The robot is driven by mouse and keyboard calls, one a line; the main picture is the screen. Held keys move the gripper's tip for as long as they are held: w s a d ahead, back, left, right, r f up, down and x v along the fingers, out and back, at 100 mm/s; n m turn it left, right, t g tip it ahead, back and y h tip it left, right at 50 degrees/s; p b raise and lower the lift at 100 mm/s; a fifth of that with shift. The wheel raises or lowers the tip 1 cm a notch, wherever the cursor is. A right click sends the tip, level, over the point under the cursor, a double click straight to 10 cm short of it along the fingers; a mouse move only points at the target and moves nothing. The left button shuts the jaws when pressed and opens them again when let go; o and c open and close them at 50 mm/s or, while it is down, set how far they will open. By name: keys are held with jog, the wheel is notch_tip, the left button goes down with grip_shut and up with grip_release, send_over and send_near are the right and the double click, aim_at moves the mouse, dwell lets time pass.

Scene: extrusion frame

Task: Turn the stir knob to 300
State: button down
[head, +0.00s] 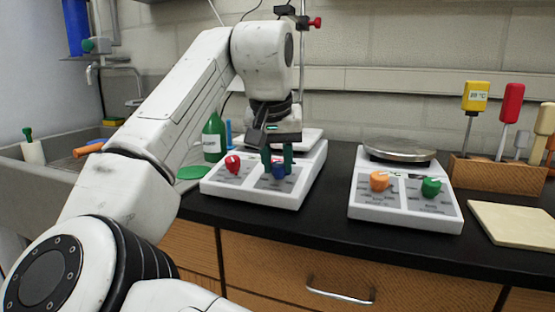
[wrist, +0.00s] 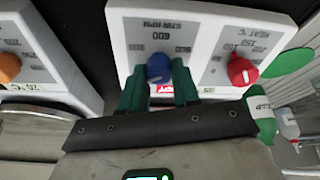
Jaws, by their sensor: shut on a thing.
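The blue stir knob (wrist: 158,68) sits on the white front panel of the left hotplate (head: 218,187), under upside-down "STIR RPM" print in the wrist view. My gripper (wrist: 160,85) comes down over the panel with its green fingers on either side of the blue knob, shut on it. In the head view my gripper (head: 277,158) covers part of the knob (head: 279,172). A "600" mark shows above the knob in the wrist view; the smaller marks beside it are hard to read. Which mark the knob points to is unclear.
A red heat knob (head: 233,164) is beside the blue one. A second hotplate (head: 400,212) with orange (head: 379,181) and green (head: 431,187) knobs stands to the right. A green bottle (head: 213,138) is close behind on the left. Black counter lies bare between the hotplates.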

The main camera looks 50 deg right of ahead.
jog(key=shift+r+m+p, duration=0.2)
jog(key=shift+m+p, duration=0.1)
jog(key=shift+p, duration=0.45)
jog(key=m+p, duration=0.1)
jog(key=p, duration=0.2)
jog(key=shift+r+m+p, duration=0.2)
jog(key=shift+m+p, duration=0.1)
jog(key=shift+m, duration=0.1)
jog(key=m+p, duration=0.2)
jog(key=p, duration=0.2)
jog(key=shift+m+g, duration=0.3)
jog(key=shift+g, duration=0.1)
jog(key=m+p, duration=0.3)
jog(key=shift+f+m+g, duration=0.15)
jog(key=shift+m+g, duration=0.15)
jog(key=shift+g, duration=0.1)
jog(key=shift+w+f+m+p, duration=0.1)
jog(key=shift+f+m+p, duration=0.05)
jog(key=shift+m+p, duration=1.25)
jog(key=shift+m, duration=0.4)
jog(key=c, duration=0.8)
grip_release()
jog(key=shift+f, duration=0.1)
